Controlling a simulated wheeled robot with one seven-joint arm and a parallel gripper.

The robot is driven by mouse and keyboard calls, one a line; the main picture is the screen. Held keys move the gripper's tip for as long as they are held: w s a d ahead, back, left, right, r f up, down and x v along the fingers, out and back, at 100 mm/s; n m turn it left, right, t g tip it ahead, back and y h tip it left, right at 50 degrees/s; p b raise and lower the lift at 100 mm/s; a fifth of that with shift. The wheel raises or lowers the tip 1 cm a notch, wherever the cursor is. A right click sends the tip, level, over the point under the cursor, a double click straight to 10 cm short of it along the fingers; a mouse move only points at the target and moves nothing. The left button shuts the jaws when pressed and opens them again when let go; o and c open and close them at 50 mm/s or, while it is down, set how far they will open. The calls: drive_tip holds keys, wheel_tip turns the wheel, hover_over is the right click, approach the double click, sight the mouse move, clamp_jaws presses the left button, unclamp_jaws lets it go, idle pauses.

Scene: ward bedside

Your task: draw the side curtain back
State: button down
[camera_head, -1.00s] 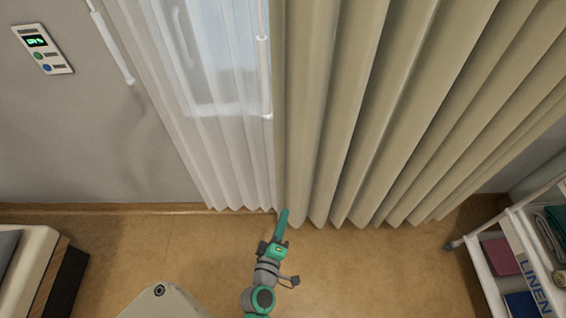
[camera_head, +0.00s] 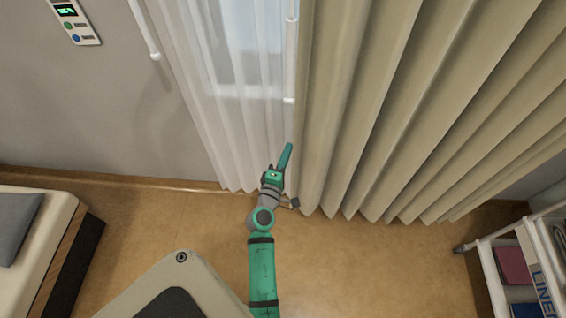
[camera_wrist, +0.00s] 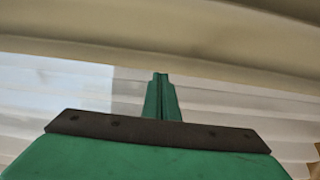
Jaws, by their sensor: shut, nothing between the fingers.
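The side curtain (camera_head: 400,110) is heavy, beige and pleated, and hangs over the right half of the head view. A sheer white curtain (camera_head: 205,90) hangs to its left in front of a window (camera_head: 245,50). A white wand (camera_head: 291,60) hangs near the beige curtain's left edge. My gripper (camera_head: 288,148) is shut and empty, just at that left edge below the wand. In the wrist view my closed fingers (camera_wrist: 160,95) point at the sheer cloth, with beige cloth (camera_wrist: 180,55) across the top. I cannot tell whether they touch cloth.
A linen cart (camera_head: 515,265) stands at the lower right. A bed (camera_head: 35,245) with a grey pillow is at the lower left. A wall panel (camera_head: 75,20) and another white wand (camera_head: 145,30) are at the upper left. The floor (camera_head: 390,265) between is clear.

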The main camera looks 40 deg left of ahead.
drive_tip(key=shift+w+d, duration=0.4)
drive_tip(key=shift+w, duration=0.3)
drive_tip(key=shift+w+d, duration=0.35)
drive_tip(key=shift+w, duration=0.35)
drive_tip(key=shift+w+d, duration=0.4)
drive_tip(key=shift+w, duration=0.3)
